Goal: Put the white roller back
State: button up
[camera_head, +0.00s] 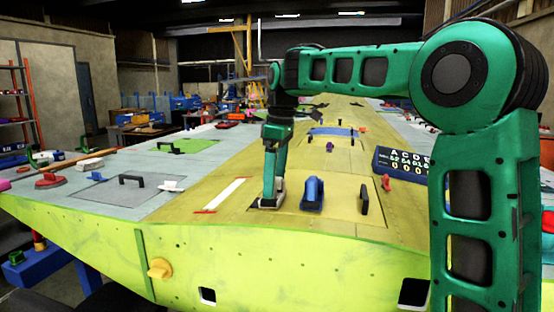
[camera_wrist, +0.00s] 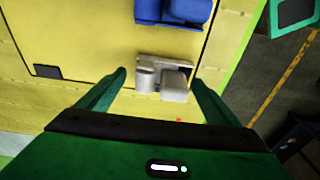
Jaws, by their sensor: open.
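A pale grey-white piece with rounded parts, likely the white roller (camera_wrist: 174,85), sits on the yellow wing surface in the wrist view. In the head view, its pale side shows beside my fingers (camera_head: 280,186), mostly hidden. My gripper (camera_wrist: 159,77) is open, with one green finger on each side of the piece; I cannot tell whether they touch it. In the head view my gripper (camera_head: 270,200) points down, low over the yellow panel. Another small white item (camera_head: 172,186) lies on the grey panel at left.
A blue block-like tool (camera_head: 313,194) stands close to the right of my gripper. A black handle (camera_head: 364,200) and a red item (camera_head: 386,183) are farther right. A white strip (camera_head: 221,195) lies to the left. The wing's front edge is near.

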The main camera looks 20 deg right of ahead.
aim_at(280, 196)
notch_tip(280, 196, up, 12)
jog(key=d, duration=0.1)
jog(key=shift+s, duration=0.35)
jog(key=shift+s+f, duration=0.1)
jog(key=shift+f, duration=0.05)
